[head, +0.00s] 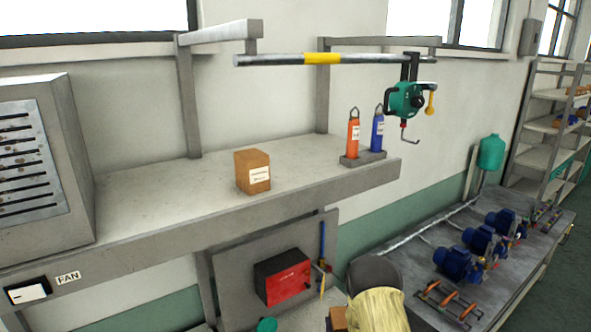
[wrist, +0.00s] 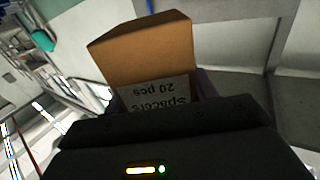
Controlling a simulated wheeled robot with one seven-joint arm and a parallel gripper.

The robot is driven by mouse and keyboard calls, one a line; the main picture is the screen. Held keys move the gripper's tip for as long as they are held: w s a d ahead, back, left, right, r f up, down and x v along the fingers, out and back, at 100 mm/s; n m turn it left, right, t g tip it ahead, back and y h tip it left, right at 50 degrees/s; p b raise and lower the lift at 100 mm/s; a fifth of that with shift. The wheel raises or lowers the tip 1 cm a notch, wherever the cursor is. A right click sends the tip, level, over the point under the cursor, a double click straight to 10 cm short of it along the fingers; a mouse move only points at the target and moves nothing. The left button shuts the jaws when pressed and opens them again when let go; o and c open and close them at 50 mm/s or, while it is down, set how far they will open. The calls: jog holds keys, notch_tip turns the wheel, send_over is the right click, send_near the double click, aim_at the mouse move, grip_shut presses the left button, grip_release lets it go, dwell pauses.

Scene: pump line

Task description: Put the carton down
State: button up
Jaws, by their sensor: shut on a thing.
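My gripper (wrist: 160,108) is shut on a brown carton (wrist: 145,50) whose label reads "Spacers 20 pcs", upside down in the wrist view. The carton stands out beyond the dark gripper body, and its lower part is hidden by it. In the head view my arm is at the bottom centre, and its end is out of sight. A small brown patch (head: 338,318) shows beside the arm; I cannot tell for sure whether it is the held carton. Another brown carton (head: 252,172) with a white label sits upright on the grey shelf (head: 200,200).
A red bottle (head: 353,135) and a blue bottle (head: 377,132) stand in a holder at the shelf's right end. A green hoist (head: 406,100) hangs from a rail above. A red box (head: 283,277) is below the shelf. Blue pumps (head: 455,263) line the right bench. The shelf left of the carton is clear.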

notch_tip(320, 180, down, 27)
jog(key=d+m+h+b, duration=0.1)
jog(key=d+b, duration=0.1)
jog(key=b, duration=1.5)
jog(key=shift+s+d+r+h, duration=0.15)
jog(key=shift+s+d+h, duration=0.05)
jog(key=shift+s+h, duration=0.1)
jog(key=s+f, duration=0.3)
jog(key=s, duration=0.5)
jog(key=shift+s, duration=0.35)
jog(key=shift+d+f, duration=0.1)
jog(key=shift+f, duration=0.05)
